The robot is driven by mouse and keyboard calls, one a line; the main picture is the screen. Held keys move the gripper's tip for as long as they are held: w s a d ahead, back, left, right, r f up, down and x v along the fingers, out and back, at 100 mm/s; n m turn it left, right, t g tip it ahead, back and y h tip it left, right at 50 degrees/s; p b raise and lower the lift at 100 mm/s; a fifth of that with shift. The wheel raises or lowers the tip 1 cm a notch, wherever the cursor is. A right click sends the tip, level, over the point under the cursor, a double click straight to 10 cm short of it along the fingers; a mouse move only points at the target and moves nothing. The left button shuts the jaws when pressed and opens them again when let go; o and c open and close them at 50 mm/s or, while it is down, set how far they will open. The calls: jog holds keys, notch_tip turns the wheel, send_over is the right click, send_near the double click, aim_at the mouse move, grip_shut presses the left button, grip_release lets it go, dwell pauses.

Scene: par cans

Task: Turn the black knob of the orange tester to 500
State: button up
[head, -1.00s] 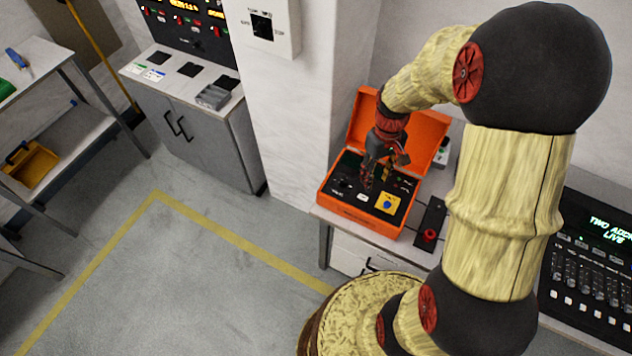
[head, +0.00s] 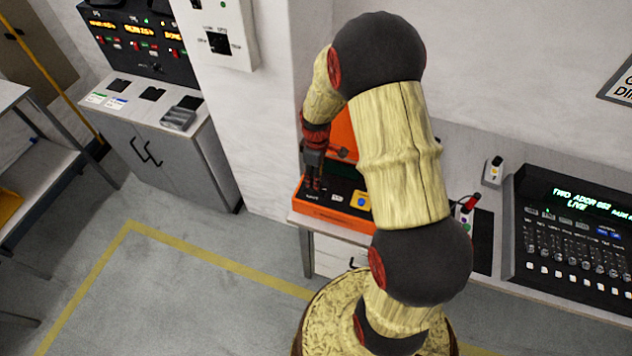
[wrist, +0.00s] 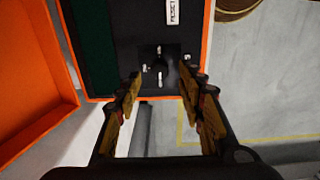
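The orange tester (head: 335,218) stands open on a bench in the head view, its lid raised at the back and partly hidden by my arm. In the wrist view its dark panel (wrist: 122,20) shows the black knob (wrist: 159,66), with small white labels around it too small to read. My gripper (head: 313,188) points down over the left part of the panel. In the wrist view my gripper (wrist: 160,82) is open, one finger on each side of the knob, with gaps between. Whether the fingertips are down at knob height is unclear.
The orange lid (wrist: 30,100) rises on the left in the wrist view. A yellow square with a blue button (head: 361,200) sits on the panel right of my gripper. A lighting console (head: 575,240) stands further right. The floor (head: 180,290) at left is clear.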

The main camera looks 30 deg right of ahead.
jog(key=shift+f, duration=1.5)
jog(key=shift+c, duration=0.6)
grip_shut()
